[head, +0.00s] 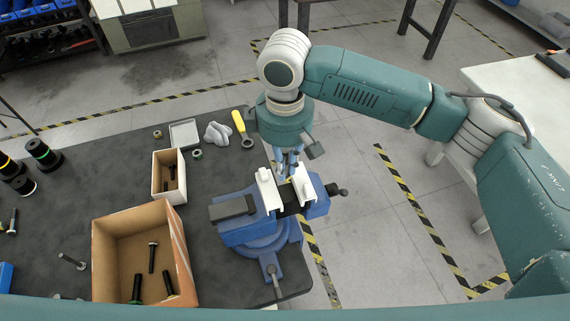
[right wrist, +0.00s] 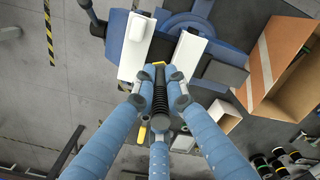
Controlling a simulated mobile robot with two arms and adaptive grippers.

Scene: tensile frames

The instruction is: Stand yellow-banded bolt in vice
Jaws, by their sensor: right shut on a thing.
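The blue vice (head: 238,232) is on the dark table's right edge, with two white jaw plates standing apart. It also shows in the right wrist view (right wrist: 228,52). My right gripper (head: 289,172) points down over the gap between the plates. In the right wrist view its fingers (right wrist: 160,84) are shut on the yellow-banded bolt (right wrist: 160,98), whose dark threaded shaft and a bit of yellow show between them. The bolt lines up with the gap, but I cannot tell how deep it sits. In the head view the fingers mostly hide it. My left gripper is out of view.
A large cardboard box (head: 105,252) with several bolts stands left of the vice. A smaller box (head: 157,192), a yellow-handled tool (head: 240,124) and a grey tray (head: 184,134) lie behind. The vice handle (head: 275,282) sticks out in front.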

